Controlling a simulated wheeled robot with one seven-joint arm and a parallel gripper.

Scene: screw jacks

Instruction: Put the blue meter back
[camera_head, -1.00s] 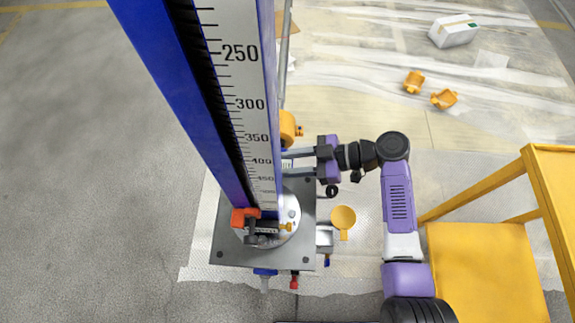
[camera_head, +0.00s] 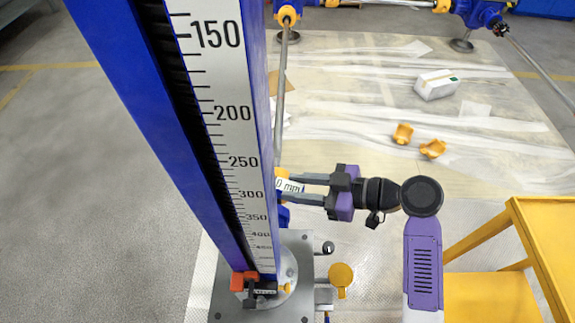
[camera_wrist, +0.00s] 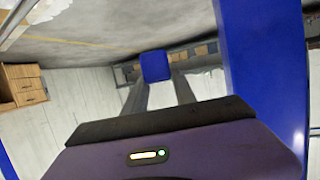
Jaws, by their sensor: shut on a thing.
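My gripper (camera_head: 291,187) is shut on the blue meter (camera_wrist: 155,66), which shows as a blue block between the fingertips in the wrist view. In the head view only its pale face with "mm" lettering (camera_head: 290,186) shows between the fingers, and the tall column partly hides it. The tall blue column with a white millimetre scale (camera_head: 232,112) stands just left of the gripper. It rises from a round base on a grey plate (camera_head: 300,247). An orange clamp-like part (camera_head: 243,281) is at the column's foot.
A yellow stand (camera_head: 545,215) is at the right. A thin metal rod (camera_head: 280,100) runs close behind the column. A white box (camera_head: 437,84) and two orange parts (camera_head: 403,134) lie on the sheeted floor. A wooden drawer unit (camera_wrist: 22,85) shows in the wrist view.

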